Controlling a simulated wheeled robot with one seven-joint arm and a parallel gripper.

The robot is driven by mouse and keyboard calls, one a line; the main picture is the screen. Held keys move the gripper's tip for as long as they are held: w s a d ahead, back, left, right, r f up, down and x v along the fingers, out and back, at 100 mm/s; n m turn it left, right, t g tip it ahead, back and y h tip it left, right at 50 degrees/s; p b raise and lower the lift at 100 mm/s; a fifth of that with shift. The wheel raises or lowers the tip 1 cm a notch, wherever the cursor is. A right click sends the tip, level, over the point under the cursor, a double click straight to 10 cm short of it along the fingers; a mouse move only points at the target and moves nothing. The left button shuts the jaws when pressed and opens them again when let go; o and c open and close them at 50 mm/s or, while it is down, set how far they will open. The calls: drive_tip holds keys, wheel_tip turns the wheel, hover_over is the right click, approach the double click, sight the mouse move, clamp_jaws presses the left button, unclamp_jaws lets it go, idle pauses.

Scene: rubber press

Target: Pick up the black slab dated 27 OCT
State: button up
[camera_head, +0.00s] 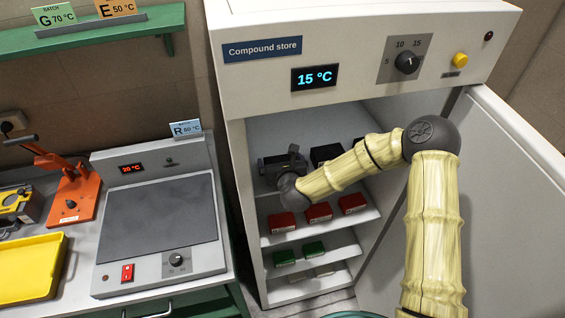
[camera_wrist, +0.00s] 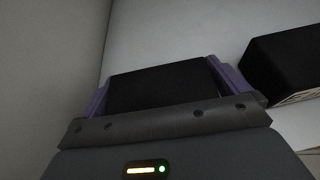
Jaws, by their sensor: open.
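My gripper (camera_head: 283,170) reaches into the open compound store, on its top shelf at the left. In the wrist view my gripper (camera_wrist: 163,84) is open, its purple fingers on either side of a black slab (camera_wrist: 160,88). I cannot tell whether the fingers touch it. No date shows on this slab; the gripper hides its front. A second black slab (camera_wrist: 285,65) stands to the right with a pale label too small to read. In the head view a black slab (camera_head: 326,153) sits right of the gripper, with another dark one (camera_head: 359,141) partly behind my arm.
Red slabs (camera_head: 318,211) lie on the shelf below, green slabs (camera_head: 313,248) under them. The store's side wall is close left of the gripper. The open door (camera_head: 510,190) stands right. A heated press plate (camera_head: 160,218) and yellow tray (camera_head: 28,268) are on the left bench.

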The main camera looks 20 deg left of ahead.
sight(280, 157)
idle(0.5)
drive_tip(key=c, duration=0.9)
drive_tip(key=shift+r, duration=0.1)
wheel_tip(280, 157, up, 10)
drive_tip(key=b, duration=0.3)
